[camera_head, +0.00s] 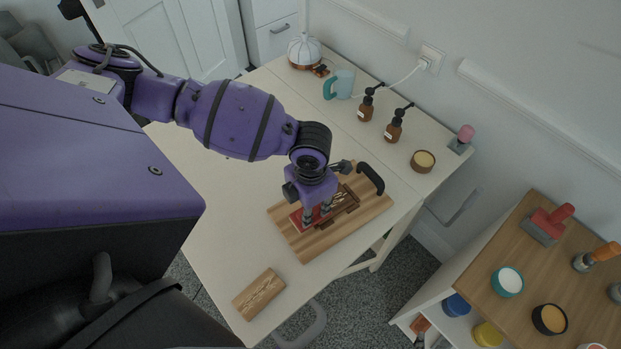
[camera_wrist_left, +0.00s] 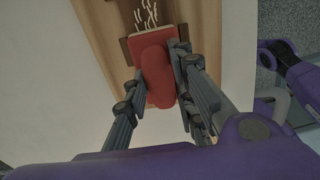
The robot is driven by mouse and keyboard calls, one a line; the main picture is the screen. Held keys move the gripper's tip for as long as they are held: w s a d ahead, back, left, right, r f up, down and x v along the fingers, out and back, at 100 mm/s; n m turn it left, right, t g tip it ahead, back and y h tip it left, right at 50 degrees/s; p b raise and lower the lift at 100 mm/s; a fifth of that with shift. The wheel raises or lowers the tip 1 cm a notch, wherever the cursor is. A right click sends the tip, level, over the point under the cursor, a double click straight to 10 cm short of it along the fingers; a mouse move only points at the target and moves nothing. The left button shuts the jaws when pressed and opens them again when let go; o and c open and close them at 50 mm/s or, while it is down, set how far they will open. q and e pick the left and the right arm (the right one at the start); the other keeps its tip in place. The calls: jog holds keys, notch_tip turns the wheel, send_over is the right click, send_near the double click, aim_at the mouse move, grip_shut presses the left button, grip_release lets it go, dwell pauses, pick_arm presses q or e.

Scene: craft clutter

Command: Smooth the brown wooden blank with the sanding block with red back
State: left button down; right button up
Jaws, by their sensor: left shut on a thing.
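The sanding block with red back (camera_wrist_left: 158,75) is between the fingers of my left gripper (camera_wrist_left: 162,100), which is shut on it. In the head view the red block (camera_head: 297,219) shows beside the fingers of the left gripper (camera_head: 318,216), low over the striped board. The brown wooden blank (camera_head: 346,199) lies on that board, just right of the fingers. In the wrist view the blank (camera_wrist_left: 147,14), with pale curly marks, shows beyond the block's front edge. The block overlaps it in view; I cannot tell whether they touch. My right gripper is not in view.
The striped board (camera_head: 293,239) with a black handle (camera_head: 371,178) lies on the pale table (camera_head: 222,215). A marked wooden block (camera_head: 258,293) lies near the front edge. Brown bottles (camera_head: 394,130), a teal mug (camera_head: 340,84) and a small bowl (camera_head: 423,161) stand farther back.

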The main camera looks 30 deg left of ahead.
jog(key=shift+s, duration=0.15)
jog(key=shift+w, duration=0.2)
pick_arm(q)
jog(key=shift+w+d, duration=0.1)
jog(key=shift+w, duration=0.05)
jog(key=shift+w+d+b, duration=0.3)
jog(key=shift+w+d, duration=0.1)
jog(key=shift+w, duration=0.45)
jog(key=shift+w+d, duration=0.2)
jog(key=shift+w, duration=0.25)
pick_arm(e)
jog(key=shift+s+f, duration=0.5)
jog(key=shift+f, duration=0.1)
